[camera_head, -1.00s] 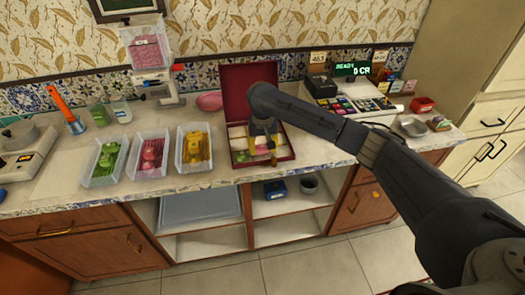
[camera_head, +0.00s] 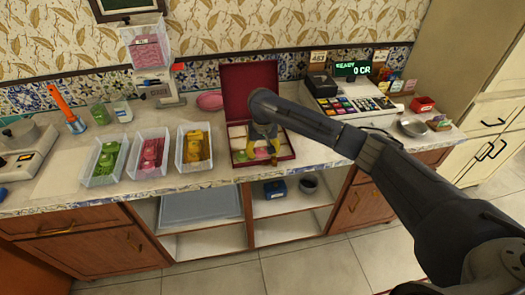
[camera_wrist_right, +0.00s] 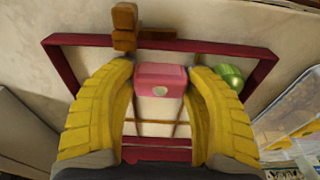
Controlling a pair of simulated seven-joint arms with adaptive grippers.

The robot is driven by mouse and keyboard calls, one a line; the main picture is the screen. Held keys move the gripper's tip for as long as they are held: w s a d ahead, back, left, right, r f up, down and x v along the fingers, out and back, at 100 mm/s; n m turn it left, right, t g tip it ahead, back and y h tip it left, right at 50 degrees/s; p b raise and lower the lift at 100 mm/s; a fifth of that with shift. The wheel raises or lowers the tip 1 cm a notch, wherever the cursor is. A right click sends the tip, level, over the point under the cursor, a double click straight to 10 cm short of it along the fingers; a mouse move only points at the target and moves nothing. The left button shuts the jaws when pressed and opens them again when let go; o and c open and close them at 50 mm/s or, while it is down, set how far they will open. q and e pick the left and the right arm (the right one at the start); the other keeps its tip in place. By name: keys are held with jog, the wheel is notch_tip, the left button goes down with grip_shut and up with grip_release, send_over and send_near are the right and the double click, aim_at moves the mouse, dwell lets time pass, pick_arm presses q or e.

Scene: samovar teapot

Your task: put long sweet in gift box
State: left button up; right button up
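The gift box (camera_head: 290,157) stands open on the counter, its dark red lid (camera_head: 248,88) raised at the back. My right gripper (camera_head: 263,147) is over the box, with its yellow fingers apart. In the wrist view the right gripper (camera_wrist_right: 162,75) has a pink sweet (camera_wrist_right: 161,76) between its fingertips, and the fingers do not clearly press on it. A brown long sweet (camera_wrist_right: 125,25) lies at the box's front rim, partly across it; it shows small in the head view (camera_head: 275,161). A green sweet (camera_wrist_right: 230,76) is in a corner of the box. My left gripper is not in view.
Clear bins of green (camera_head: 104,160), pink (camera_head: 151,155) and yellow (camera_head: 194,150) sweets stand left of the box. A cash register (camera_head: 350,100) is behind it to the right. A pink bowl (camera_head: 209,101) is behind left. The counter front edge is close to the box.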

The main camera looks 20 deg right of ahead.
aim_at(263, 158)
jog(key=shift+s+f, duration=0.15)
jog(key=shift+f, duration=0.1)
notch_tip(263, 158, up, 13)
jog(key=s, duration=0.1)
jog(key=shift+a, duration=0.15)
dwell(0.3)
jog(key=shift+s, duration=0.1)
dwell(0.9)
